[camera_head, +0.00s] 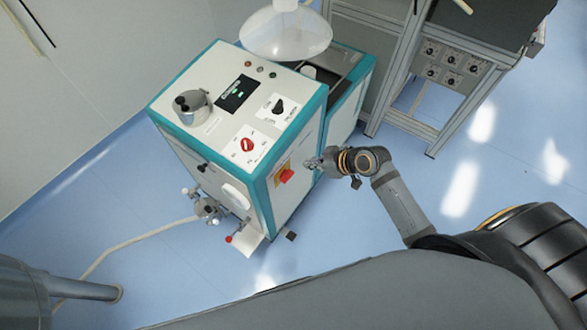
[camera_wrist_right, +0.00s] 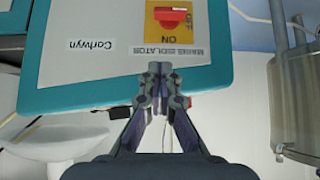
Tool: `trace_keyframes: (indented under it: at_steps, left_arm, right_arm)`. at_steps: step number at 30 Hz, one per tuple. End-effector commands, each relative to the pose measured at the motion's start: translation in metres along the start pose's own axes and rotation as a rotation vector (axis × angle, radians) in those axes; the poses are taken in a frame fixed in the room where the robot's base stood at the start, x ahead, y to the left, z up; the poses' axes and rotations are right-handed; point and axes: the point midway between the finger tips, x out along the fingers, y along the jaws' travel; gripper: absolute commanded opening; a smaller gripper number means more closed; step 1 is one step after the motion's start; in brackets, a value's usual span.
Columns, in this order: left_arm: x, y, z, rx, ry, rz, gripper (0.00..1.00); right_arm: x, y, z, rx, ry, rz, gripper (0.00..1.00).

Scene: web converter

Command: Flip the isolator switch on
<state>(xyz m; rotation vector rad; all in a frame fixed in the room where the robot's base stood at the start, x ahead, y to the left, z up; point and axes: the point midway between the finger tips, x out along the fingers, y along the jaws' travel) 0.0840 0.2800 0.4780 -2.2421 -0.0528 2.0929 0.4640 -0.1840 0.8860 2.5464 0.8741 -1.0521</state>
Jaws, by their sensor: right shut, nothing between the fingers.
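The isolator switch (camera_head: 287,176) is a red handle on a yellow plate, on the side face of the white and teal machine (camera_head: 262,190). In the right wrist view the red handle (camera_wrist_right: 170,17) shows upside down near the top edge, with a "MAINS ISOLATOR" label and "ON" below it in the picture. My right gripper (camera_head: 313,163) is beside that face, to the right of the switch and apart from it. In the right wrist view my right gripper (camera_wrist_right: 158,70) is shut and empty, its tips below the plate in the picture. My left gripper is out of view.
The machine's top has another red knob (camera_head: 247,144), a small display (camera_head: 236,94) and a metal pot (camera_head: 191,106). A clear dome (camera_head: 285,32) hangs over its back. A frame with a knob panel (camera_head: 451,66) stands at the right. Blue floor is free between.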

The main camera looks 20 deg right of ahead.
Motion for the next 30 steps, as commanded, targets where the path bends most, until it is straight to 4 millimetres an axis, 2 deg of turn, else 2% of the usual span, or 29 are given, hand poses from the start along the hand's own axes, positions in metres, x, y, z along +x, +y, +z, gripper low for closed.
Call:
trace_keyframes:
  at_steps: [8,13,15,21,30]
  left_arm:
    - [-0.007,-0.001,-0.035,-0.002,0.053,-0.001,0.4]
    - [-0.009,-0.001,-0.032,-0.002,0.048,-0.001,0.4]
    - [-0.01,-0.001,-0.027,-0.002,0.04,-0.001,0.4]
    - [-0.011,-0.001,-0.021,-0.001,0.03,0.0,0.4]
    - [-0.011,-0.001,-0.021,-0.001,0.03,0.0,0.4]
  right_arm:
    - [0.056,-0.001,-0.002,0.007,0.002,-0.003,0.0]
    - [0.092,-0.002,-0.002,0.004,0.001,-0.004,0.0]
    - [0.1,-0.002,0.009,0.003,-0.003,-0.004,0.0]
    - [0.116,-0.001,0.024,0.002,-0.001,-0.002,0.0]
    - [0.119,-0.001,0.028,0.001,0.0,-0.002,0.0]
